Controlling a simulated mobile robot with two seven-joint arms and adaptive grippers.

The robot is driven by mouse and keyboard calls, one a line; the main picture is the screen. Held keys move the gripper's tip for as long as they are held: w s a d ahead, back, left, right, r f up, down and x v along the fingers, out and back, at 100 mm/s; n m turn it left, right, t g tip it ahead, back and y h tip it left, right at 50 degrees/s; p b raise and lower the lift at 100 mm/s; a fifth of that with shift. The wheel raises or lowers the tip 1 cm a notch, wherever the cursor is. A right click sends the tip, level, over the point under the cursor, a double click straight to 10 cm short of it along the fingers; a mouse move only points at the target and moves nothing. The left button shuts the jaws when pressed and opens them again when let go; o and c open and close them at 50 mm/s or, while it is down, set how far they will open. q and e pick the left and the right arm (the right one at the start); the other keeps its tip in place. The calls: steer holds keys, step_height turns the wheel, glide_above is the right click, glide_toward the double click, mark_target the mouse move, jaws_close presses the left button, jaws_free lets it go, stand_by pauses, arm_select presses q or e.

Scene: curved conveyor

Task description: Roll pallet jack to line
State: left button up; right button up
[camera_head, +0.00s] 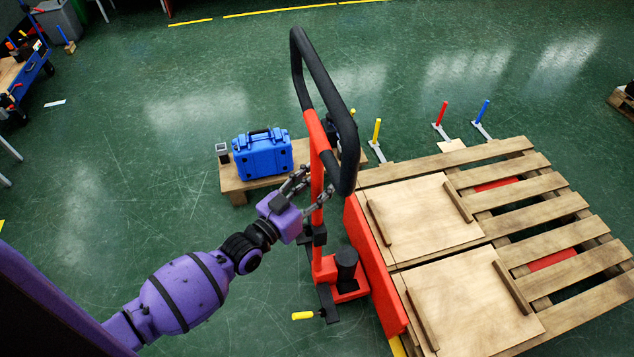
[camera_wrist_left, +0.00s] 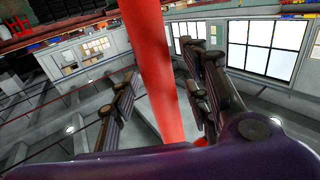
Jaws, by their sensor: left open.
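The red pallet jack (camera_head: 318,165) stands in the middle of the head view, with a black loop handle (camera_head: 346,125) on top and its red forks under a wooden pallet (camera_head: 548,215). My left gripper (camera_head: 309,184) is open at the red handle post, below the black loop. In the left wrist view the red post (camera_wrist_left: 152,60) runs between the two spread fingers of the gripper (camera_wrist_left: 163,70). I cannot tell whether either finger touches the post. My right gripper is out of view.
Two flat wooden boards (camera_head: 420,218) lie on the pallet. A blue case (camera_head: 262,153) sits on a low wooden platform (camera_head: 232,184) behind my gripper. Upright yellow, red and blue handles (camera_head: 482,112) stand beyond the pallet. Green floor is open at the back and left.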

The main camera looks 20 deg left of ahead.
arm_select(q)
jaws_close()
steer(key=shift+s+a+f, duration=0.15)
steer(key=shift+s+a, duration=0.1)
steer(key=shift+a, duration=0.3)
steer(key=shift+s+a, duration=0.25)
steer(key=shift+s, duration=0.05)
steer(key=shift+c, duration=1.3)
jaws_free()
steer(key=shift+o, duration=1.3)
steer(key=shift+w, duration=0.1)
steer(key=shift+d, duration=0.15)
steer(key=v, duration=1.2)
